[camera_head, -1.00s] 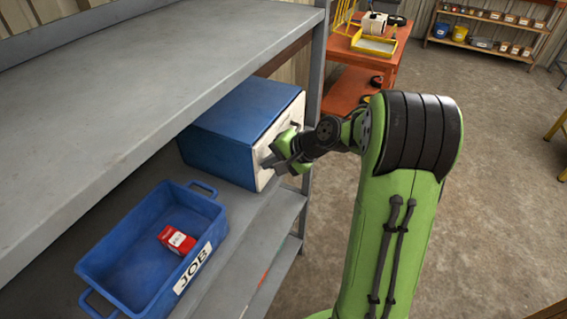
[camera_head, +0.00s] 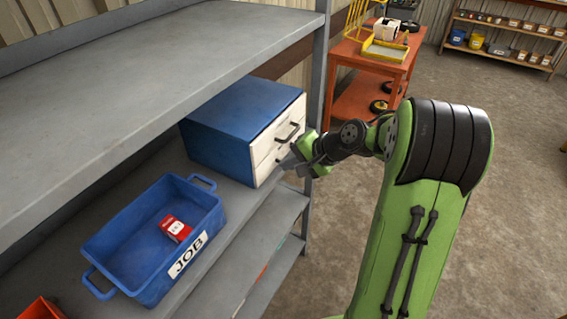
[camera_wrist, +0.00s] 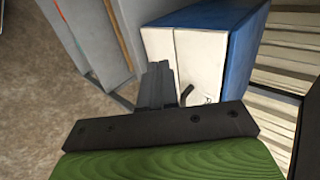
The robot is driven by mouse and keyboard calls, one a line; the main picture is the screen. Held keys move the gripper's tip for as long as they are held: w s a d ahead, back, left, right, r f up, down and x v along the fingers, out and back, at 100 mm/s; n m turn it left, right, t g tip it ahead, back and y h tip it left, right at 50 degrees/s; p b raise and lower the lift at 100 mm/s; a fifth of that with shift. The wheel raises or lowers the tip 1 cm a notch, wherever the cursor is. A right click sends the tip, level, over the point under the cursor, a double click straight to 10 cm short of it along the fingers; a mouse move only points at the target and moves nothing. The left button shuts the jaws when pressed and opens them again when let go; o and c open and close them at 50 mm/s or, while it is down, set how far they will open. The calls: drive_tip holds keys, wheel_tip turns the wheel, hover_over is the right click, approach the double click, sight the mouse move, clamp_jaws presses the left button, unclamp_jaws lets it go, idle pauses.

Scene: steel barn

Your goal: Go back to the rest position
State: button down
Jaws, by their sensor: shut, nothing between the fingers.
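My gripper (camera_head: 299,162) is shut and empty, just right of the blue cabinet with white drawer fronts (camera_head: 222,140). It stands apart from the front's dark handles, as far as the head view shows. In the wrist view the shut fingers (camera_wrist: 158,82) point at the cabinet's white front (camera_wrist: 200,62), and one handle (camera_wrist: 186,94) shows beside them. The drawers look closed. My green arm reaches in from the right, clear of the shelf.
A blue JOB bin (camera_head: 130,268) holding a red box (camera_head: 175,228) sits on the grey shelf, left of the cabinet. An upper shelf (camera_head: 150,80) and a steel post (camera_head: 316,85) are close. An orange cart (camera_head: 385,62) stands behind. Floor at right is open.

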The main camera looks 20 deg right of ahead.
drive_tip(key=p+v, duration=0.1)
drive_tip(key=v, duration=0.6)
drive_tip(key=s+a+r+n+g+h, duration=0.25)
drive_tip(key=s+a+n, duration=0.35)
drive_tip(key=s+a, duration=0.4)
drive_tip(key=s+n+h, duration=0.3)
drive_tip(key=s+n, duration=0.1)
drive_tip(key=s, duration=0.7)
drive_tip(key=shift+a+r, duration=0.2)
drive_tip(key=shift+a, duration=0.2)
drive_tip(key=shift+t, duration=0.25)
